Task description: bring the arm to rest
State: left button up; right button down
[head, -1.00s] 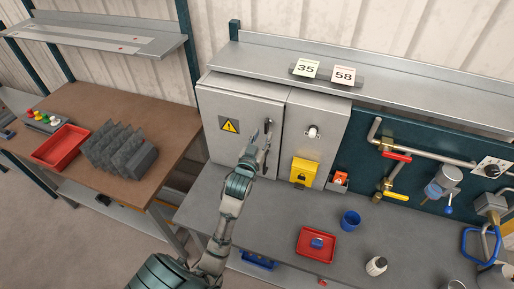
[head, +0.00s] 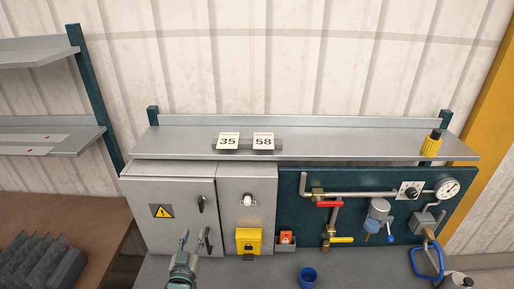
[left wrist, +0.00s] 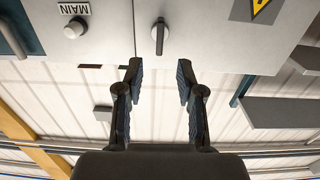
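My left gripper (head: 183,240) is at the bottom of the head view, in front of the grey cabinet (head: 165,185) and left of its lower dark handle (head: 207,240). The left wrist view, upside down, shows the gripper (left wrist: 159,70) with its two fingers apart and nothing between them. A dark rotary handle (left wrist: 158,38) on the cabinet front shows beyond the fingertips, apart from them in the picture. The same cabinet has an upper dark handle (head: 201,204) in the head view. My right gripper is in neither view.
A shelf (head: 330,148) with cards 35 and 58 runs above the cabinet. A yellow lock box (head: 248,240), red-handled valve (head: 329,204) and gauge (head: 447,188) are to the right. A blue cup (head: 307,277) stands on the bench.

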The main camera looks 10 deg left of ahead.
pick_arm(q)
jog(key=s+d+f+m+g+h, duration=0.1)
jog(key=s+d+f+g+h, duration=0.2)
jog(key=f, duration=0.6)
jog(key=s+d+f+m+g, duration=0.2)
jog(key=s+d+f+g, duration=0.3)
jog(key=f, duration=0.5)
jog(key=s+d+f+m+g+h, duration=0.1)
jog(key=s+d+f+g, duration=0.15)
jog(key=s+f, duration=0.45)
jog(key=s+d+f+m+g, duration=0.1)
jog(key=s+f+g, duration=0.35)
jog(key=s, duration=0.45)
notch_tip(320, 180, down, 30)
jog(key=s+b, duration=0.2)
jog(key=b, duration=0.3)
jog(key=s+a+f+b, duration=0.1)
jog(key=s+f+b, duration=0.1)
jog(key=s+f, duration=0.6)
jog(key=s+a+f+g+b, duration=0.1)
jog(key=s+a+f+b, duration=0.1)
jog(key=s+f, duration=0.7)
notch_tip(320, 180, down, 4)
jog(key=shift+s+r, duration=0.1)
jog(key=shift+s, duration=0.2)
jog(key=shift+s, duration=0.1)
